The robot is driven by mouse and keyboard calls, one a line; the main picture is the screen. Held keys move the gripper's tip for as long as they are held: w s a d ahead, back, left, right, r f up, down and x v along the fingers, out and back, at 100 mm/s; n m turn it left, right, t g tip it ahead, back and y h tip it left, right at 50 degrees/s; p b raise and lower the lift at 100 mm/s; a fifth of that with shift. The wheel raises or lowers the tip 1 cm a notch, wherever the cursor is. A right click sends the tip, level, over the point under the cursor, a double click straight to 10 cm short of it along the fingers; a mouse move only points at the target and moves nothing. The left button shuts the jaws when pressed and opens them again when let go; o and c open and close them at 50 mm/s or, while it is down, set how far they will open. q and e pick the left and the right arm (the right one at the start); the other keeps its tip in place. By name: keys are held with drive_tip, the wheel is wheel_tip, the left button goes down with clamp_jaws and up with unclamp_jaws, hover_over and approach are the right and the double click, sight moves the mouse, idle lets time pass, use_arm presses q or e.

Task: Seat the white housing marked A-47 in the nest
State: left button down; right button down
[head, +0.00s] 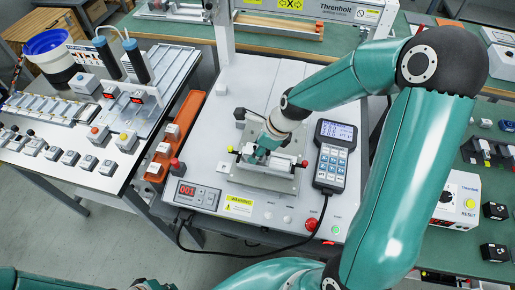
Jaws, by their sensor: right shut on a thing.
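My right gripper (259,156) reaches down over the grey metal nest plate (267,184) in the middle of the gantry station. It is shut on a small white part (280,161), which looks like the housing. The gripper covers much of it, and no A-47 mark is readable. The part is at the nest, but I cannot tell whether it touches the bottom or sits level. Small red and yellow-green tips show at the nest's sides. My left gripper is not visible; only teal arm parts of mine show along the bottom edge.
A handheld controller (332,155) lies right of the nest, its black cable looping in front. A display reading 001 (192,194) and a red button (311,224) are at the front. A gantry post (223,30) stands behind. An orange strip (175,137) runs along the left.

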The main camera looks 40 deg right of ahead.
drive_tip(key=shift+p, duration=0.3)
idle(0.9)
drive_tip(key=shift+f+b, duration=0.3)
drive_tip(key=shift+f, duration=0.05)
drive_tip(key=c, duration=0.6)
unclamp_jaws()
drive_tip(key=shift+r, duration=0.1)
drive_tip(key=v, duration=1.1)
drive_tip(key=shift+s+d+r, duration=0.1)
drive_tip(key=shift+r, duration=0.25)
drive_tip(key=shift+s, duration=0.1)
